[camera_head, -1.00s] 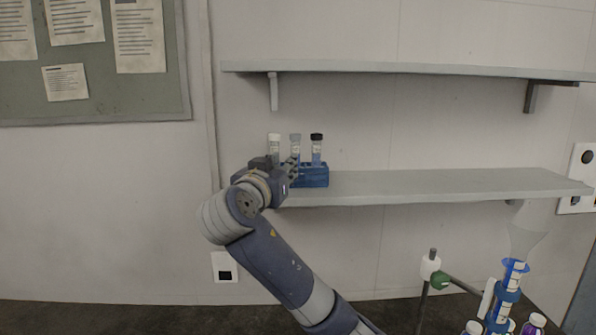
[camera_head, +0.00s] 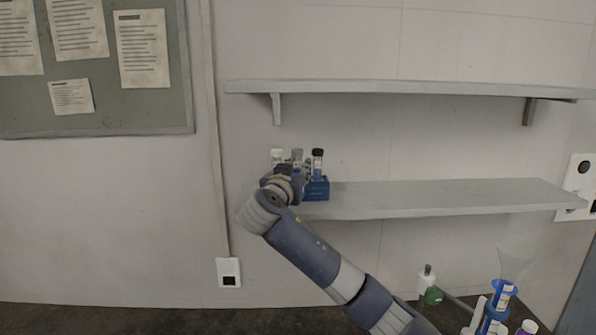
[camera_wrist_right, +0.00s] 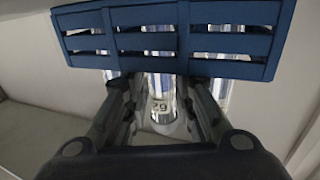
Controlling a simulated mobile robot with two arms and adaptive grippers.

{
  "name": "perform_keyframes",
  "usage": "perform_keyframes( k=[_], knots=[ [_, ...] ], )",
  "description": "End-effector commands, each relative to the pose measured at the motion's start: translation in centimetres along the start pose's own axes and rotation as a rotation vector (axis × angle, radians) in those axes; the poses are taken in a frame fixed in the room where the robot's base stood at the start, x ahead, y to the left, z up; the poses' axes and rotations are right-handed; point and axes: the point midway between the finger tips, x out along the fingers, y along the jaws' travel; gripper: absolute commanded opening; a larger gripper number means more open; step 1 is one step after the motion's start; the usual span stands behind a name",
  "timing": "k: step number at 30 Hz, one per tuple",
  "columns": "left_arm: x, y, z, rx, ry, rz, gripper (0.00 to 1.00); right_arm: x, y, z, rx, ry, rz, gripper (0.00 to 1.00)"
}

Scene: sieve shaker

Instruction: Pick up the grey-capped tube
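The grey-capped tube (camera_head: 297,155) stands in the middle of a blue rack (camera_head: 318,189) on the lower shelf, between a white-capped tube (camera_head: 277,156) and a black-capped tube (camera_head: 317,158). My right gripper (camera_head: 298,173) is in front of the rack and hides its left part and the lower tubes. In the right wrist view, the fingers of my right gripper (camera_wrist_right: 160,100) are apart, one on each side of the middle tube (camera_wrist_right: 160,85), with gaps visible beside it. The rack (camera_wrist_right: 170,42) is at the top of that view. My left gripper is not in view.
The lower shelf (camera_head: 440,196) is bare to the right of the rack. An upper shelf (camera_head: 400,87) runs above the tubes.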

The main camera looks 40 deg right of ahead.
Motion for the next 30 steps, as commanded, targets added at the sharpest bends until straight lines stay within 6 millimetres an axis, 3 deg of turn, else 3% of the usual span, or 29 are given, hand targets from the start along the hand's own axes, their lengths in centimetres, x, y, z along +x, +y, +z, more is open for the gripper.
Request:
perform_keyframes(
  k=[6,9,10,22,30],
  knots=[
    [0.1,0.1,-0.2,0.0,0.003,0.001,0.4,0.1,0.0,0.1,0.0,0.0,-0.001,0.24],
    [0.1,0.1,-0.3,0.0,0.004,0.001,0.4,0.0,0.0,0.1,0.0,0.0,-0.001,0.01],
    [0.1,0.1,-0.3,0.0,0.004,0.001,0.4,0.0,0.0,0.1,0.0,0.0,-0.001,0.0],
    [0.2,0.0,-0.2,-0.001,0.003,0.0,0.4,0.0,0.0,-0.2,0.003,0.002,0.0,0.0],
    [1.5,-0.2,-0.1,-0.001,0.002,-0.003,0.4,0.0,0.0,-2.6,0.007,0.003,-0.002,0.0]
  ],
)
